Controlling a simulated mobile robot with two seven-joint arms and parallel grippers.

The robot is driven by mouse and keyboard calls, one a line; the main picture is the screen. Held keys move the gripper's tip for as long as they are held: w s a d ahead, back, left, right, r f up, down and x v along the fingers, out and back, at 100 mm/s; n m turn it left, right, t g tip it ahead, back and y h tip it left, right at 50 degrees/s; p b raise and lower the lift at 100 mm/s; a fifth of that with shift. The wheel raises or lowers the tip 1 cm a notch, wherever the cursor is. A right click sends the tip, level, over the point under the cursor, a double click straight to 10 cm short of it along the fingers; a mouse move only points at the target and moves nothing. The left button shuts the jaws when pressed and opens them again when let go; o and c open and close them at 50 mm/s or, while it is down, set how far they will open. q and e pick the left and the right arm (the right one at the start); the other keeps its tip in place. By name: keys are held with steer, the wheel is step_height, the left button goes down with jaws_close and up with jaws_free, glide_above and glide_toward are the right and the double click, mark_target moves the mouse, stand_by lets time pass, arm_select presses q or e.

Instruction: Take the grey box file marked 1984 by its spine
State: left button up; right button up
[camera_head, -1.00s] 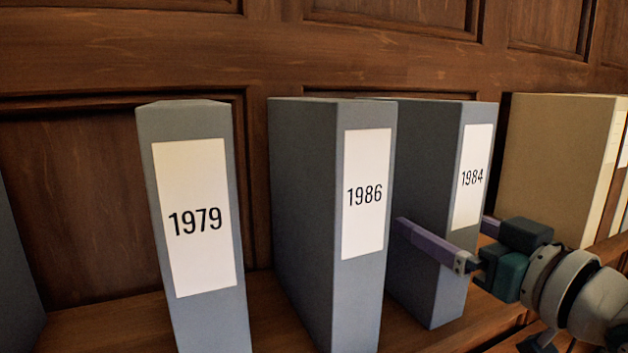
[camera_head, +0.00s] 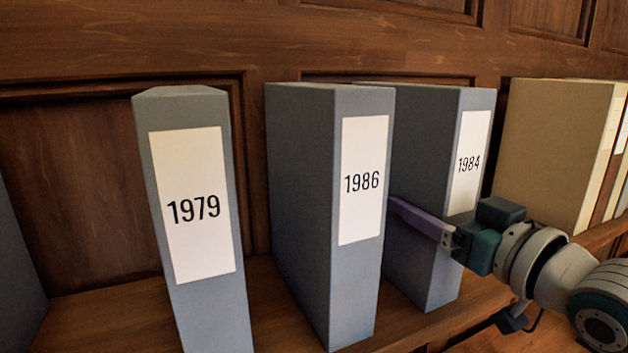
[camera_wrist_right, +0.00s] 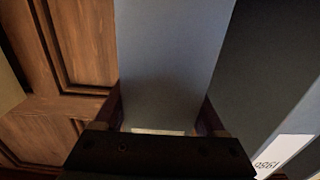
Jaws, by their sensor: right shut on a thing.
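The grey box file marked 1984 (camera_head: 413,150) stands upright on the shelf, right of the one marked 1986. Its white label faces forward, and its lower part is partly covered by my gripper. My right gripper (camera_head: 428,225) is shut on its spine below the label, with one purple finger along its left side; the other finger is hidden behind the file. In the right wrist view the grey file (camera_wrist_right: 170,60) lies between the two fingers (camera_wrist_right: 165,118), with a sliver of its white label showing. My left gripper is not in view.
Grey box files marked 1986 (camera_head: 300,200) and 1979 (camera_head: 205,300) stand to the left, with a narrow gap between 1986 and 1984. A tan file (camera_head: 550,145) stands to the right. Dark wood panelling (camera_head: 75,200) is behind; bare shelf (camera_head: 110,320) shows left of 1979.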

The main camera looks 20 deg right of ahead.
jaws_close()
steer(key=shift+r, duration=0.2)
stand_by(0.3)
